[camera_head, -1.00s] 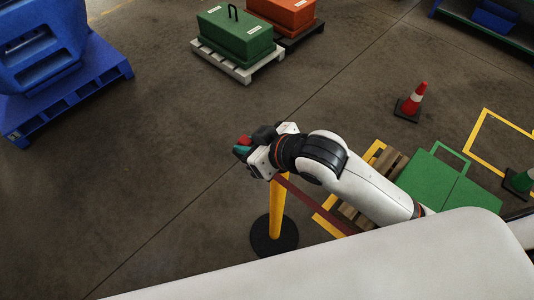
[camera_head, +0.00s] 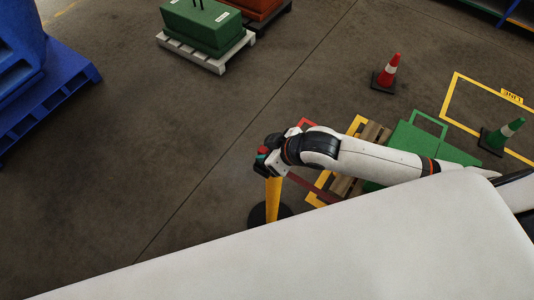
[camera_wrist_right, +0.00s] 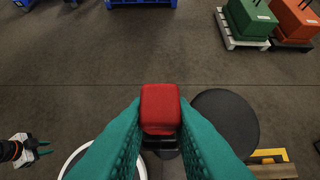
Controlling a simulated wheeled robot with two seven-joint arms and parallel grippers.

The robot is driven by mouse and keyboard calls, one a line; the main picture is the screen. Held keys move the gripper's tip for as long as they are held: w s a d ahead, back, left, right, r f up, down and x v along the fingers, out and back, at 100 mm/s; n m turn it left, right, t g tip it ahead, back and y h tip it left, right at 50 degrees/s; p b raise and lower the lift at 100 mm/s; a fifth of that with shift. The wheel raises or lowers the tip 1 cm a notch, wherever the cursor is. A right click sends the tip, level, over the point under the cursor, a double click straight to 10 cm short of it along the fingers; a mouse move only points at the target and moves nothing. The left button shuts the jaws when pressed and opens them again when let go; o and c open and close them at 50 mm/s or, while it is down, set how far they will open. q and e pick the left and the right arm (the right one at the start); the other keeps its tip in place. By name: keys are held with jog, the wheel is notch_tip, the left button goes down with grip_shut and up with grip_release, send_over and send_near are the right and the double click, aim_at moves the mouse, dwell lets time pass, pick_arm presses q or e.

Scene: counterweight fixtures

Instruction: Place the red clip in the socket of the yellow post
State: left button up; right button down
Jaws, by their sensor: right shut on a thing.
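My right gripper (camera_head: 262,158) is shut on the red clip (camera_wrist_right: 160,108), which sits between its teal fingertips in the right wrist view. In the head view the gripper is over the top of the yellow post (camera_head: 273,190), and its jaws hide the post's socket. A dark part shows just below the clip in the wrist view, but I cannot tell whether the clip touches it. The post stands on a round black base (camera_wrist_right: 225,120). My left gripper (camera_wrist_right: 40,148) shows at the left of the wrist view, open and empty, away from the post.
A dark red belt (camera_head: 308,186) runs right from near the post. A wooden pallet (camera_head: 372,135) with a green block (camera_head: 405,142) lies behind my arm. Traffic cones (camera_head: 388,72) stand at the right. A green weight (camera_head: 202,25) rests on a white pallet. Floor left of the post is clear.

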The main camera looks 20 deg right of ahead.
jog(key=shift+f, duration=0.7)
pick_arm(q)
jog(key=shift+w+a+r, duration=0.15)
jog(key=shift+w, duration=0.2)
pick_arm(e)
jog(key=shift+f, duration=0.6)
jog(key=c, duration=1.6)
grip_release()
pick_arm(q)
jog(key=shift+s+a, duration=0.1)
jog(key=shift+s, duration=0.15)
pick_arm(e)
jog(key=shift+o, duration=0.2)
jog(key=shift+r, duration=0.1)
jog(key=shift+r, duration=0.3)
pick_arm(q)
jog(key=shift+f, duration=0.25)
pick_arm(e)
jog(key=v, duration=1.2)
jog(key=shift+r, duration=0.25)
